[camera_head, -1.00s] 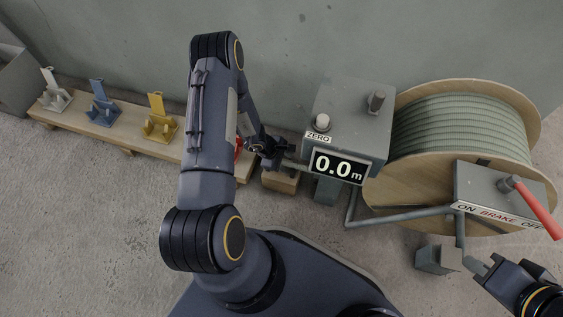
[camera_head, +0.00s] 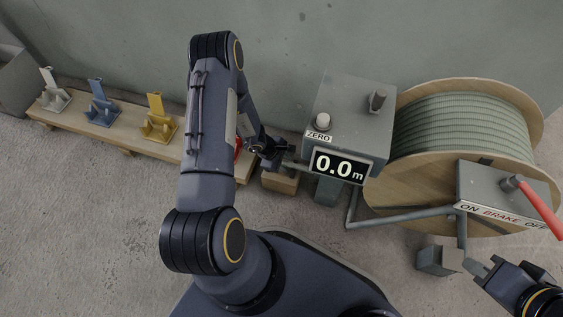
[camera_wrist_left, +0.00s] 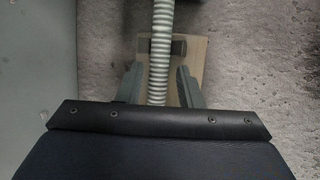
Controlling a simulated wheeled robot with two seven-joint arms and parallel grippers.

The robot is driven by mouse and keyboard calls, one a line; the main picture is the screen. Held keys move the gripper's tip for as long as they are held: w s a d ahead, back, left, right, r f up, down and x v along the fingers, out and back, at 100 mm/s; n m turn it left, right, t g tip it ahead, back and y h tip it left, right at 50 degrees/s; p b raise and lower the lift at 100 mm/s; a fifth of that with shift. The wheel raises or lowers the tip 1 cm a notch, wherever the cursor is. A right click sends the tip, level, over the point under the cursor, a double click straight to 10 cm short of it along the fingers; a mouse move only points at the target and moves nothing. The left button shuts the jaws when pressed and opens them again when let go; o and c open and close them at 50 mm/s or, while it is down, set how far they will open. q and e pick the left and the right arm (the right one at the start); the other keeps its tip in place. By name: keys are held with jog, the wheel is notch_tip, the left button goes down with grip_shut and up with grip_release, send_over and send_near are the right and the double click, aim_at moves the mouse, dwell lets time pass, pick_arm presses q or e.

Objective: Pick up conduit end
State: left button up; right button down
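The pale green ribbed conduit (camera_wrist_left: 160,55) runs down the middle of the left wrist view, over a wooden block (camera_wrist_left: 190,68), and passes between the fingers of my left gripper (camera_wrist_left: 159,88). The fingers are apart, with a small gap on each side of the conduit. The conduit's tip is hidden behind the dark gripper body. In the head view my left gripper (camera_head: 281,154) is beside the grey meter box, above the wooden block (camera_head: 280,181). My right gripper (camera_head: 486,268) is at the lower right, its fingers apart and empty, next to a small grey block.
The meter box (camera_head: 348,115) reads 0.0 m. The conduit reel (camera_head: 455,165) stands right of it, with a brake box (camera_head: 490,187) and red lever (camera_head: 541,209) in front. A wooden bench (camera_head: 75,117) with white, blue and yellow holders stands left. Grey piping (camera_head: 400,218) runs low.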

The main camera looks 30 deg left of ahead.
pick_arm(q)
grip_shut()
